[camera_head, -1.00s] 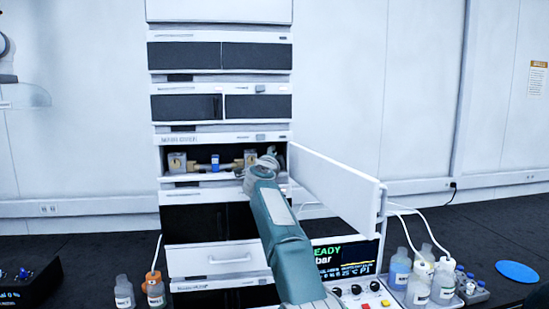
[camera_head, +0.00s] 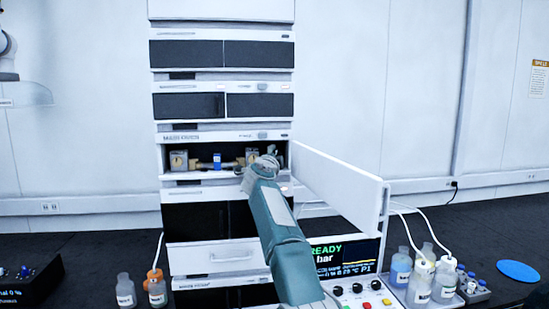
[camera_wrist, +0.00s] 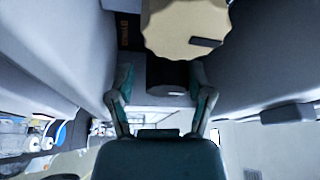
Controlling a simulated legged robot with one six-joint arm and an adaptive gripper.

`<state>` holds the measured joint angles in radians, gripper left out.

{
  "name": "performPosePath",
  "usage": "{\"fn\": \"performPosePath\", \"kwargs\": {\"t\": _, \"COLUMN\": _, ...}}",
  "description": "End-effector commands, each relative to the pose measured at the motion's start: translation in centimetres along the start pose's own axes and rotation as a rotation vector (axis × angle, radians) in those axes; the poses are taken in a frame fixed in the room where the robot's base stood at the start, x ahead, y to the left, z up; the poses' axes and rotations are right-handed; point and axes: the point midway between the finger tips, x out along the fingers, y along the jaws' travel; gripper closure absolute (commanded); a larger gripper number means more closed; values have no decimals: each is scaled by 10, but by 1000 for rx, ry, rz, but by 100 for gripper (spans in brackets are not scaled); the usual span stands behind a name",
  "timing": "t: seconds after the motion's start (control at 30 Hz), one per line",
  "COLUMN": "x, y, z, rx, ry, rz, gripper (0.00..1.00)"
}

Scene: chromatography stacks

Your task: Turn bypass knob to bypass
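The bypass knob seems to be the beige scalloped disc (camera_wrist: 182,25) with a dark mark on its face, at the top of the wrist view. A dark cylinder (camera_wrist: 168,75) shows just below it. My gripper (camera_wrist: 160,85) has its two fingers apart, one on each side of the dark cylinder. The fingertips lie near the disc's lower edge; I cannot tell whether they touch anything. In the head view my gripper (camera_head: 262,162) is at the right part of the open compartment (camera_head: 205,172), and my arm hides what is behind it.
An open white door (camera_head: 335,185) stands out on the compartment's right. A control panel (camera_head: 355,290) and several bottles (camera_head: 420,285) are lower right.

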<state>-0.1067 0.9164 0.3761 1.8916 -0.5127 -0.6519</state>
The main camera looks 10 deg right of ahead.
Motion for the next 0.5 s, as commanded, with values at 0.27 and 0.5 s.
{"fn": "performPosePath", "kwargs": {"t": 0.27, "x": 0, "y": -3, "z": -3, "rx": 1, "ry": 2, "rz": -4, "gripper": 36}}
{"fn": "performPosePath", "kwargs": {"t": 0.5, "x": -5, "y": -5, "z": -3, "rx": 1, "ry": 6, "rz": -3, "gripper": 36}}
